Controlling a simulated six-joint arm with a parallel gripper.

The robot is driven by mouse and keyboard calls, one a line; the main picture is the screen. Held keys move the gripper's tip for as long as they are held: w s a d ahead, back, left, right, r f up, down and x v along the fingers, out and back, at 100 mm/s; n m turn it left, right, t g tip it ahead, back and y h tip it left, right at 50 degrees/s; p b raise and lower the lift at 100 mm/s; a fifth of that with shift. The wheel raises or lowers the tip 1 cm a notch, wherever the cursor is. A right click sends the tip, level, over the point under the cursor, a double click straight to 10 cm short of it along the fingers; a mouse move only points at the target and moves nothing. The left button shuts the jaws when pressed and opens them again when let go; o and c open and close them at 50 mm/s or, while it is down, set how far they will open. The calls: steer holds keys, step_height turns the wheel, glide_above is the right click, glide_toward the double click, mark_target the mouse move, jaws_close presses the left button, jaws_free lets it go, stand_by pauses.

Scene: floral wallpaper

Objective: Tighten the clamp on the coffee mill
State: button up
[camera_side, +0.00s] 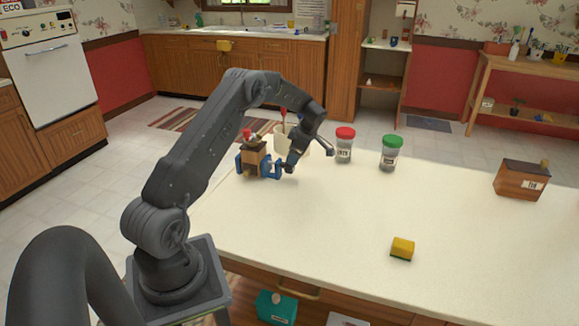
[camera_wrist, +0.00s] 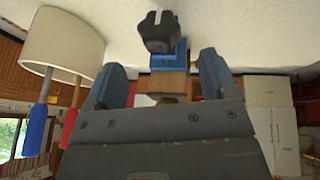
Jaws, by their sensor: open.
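The coffee mill (camera_side: 255,158) stands near the table's far left edge, with a brown wooden body, a red part on top and blue parts at its sides. A blue clamp part (camera_side: 272,168) shows on its right side. In the wrist view, the blue clamp (camera_wrist: 172,52) carries a dark knob (camera_wrist: 160,33) with a pale mark, and brown wood (camera_wrist: 168,83) lies behind it. My gripper (camera_side: 311,160) is open beside the mill's right side. In the wrist view its fingers (camera_wrist: 160,72) stand apart on either side of the clamp, and nothing is visibly gripped.
A white crock (camera_side: 281,137) with utensils stands close behind my gripper. A red-lidded jar (camera_side: 344,146) and a green-lidded jar (camera_side: 390,153) stand to the right.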

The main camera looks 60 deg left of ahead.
mark_target(287, 166)
steer(key=x, duration=0.7)
steer(key=shift+a+f, duration=0.1)
steer(key=shift+f, duration=0.15)
steer(key=shift+c, duration=0.2)
steer(key=c, duration=0.9)
